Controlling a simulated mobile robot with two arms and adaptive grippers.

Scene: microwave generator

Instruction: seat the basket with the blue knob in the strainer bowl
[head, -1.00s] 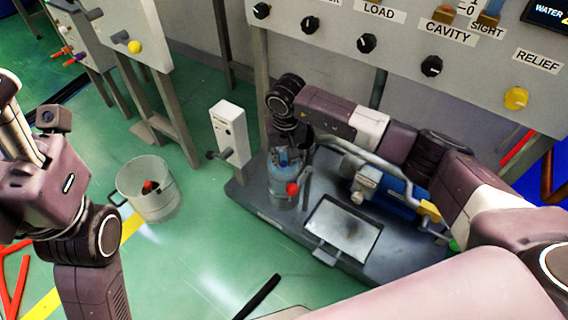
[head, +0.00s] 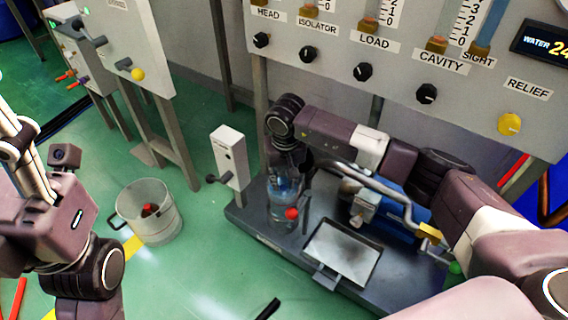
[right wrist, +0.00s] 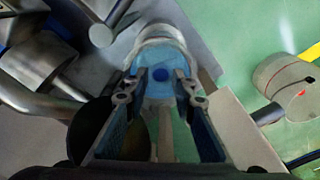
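The strainer bowl (head: 283,212) is a clear upright cylinder near the left end of the dark skid. Its pale rim also shows in the right wrist view (right wrist: 163,33). A blue basket (right wrist: 176,58) with a darker blue knob (right wrist: 160,76) sits within that rim; how deep it sits cannot be told. My right gripper (right wrist: 163,84) is over the bowl, its fingers apart with the knob between them and a gap each side. In the head view my arm hides the bowl's top. My left gripper is not clearly visible; its arm (head: 65,215) stands at the left.
A metal bucket (head: 157,228) with a dark and red item inside stands on the green floor. A white post box (head: 229,155) with a lever is left of the bowl. A red knob (head: 291,213) is at the bowl's front. A shallow tray (head: 343,253) and pipe (head: 385,192) lie to the right.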

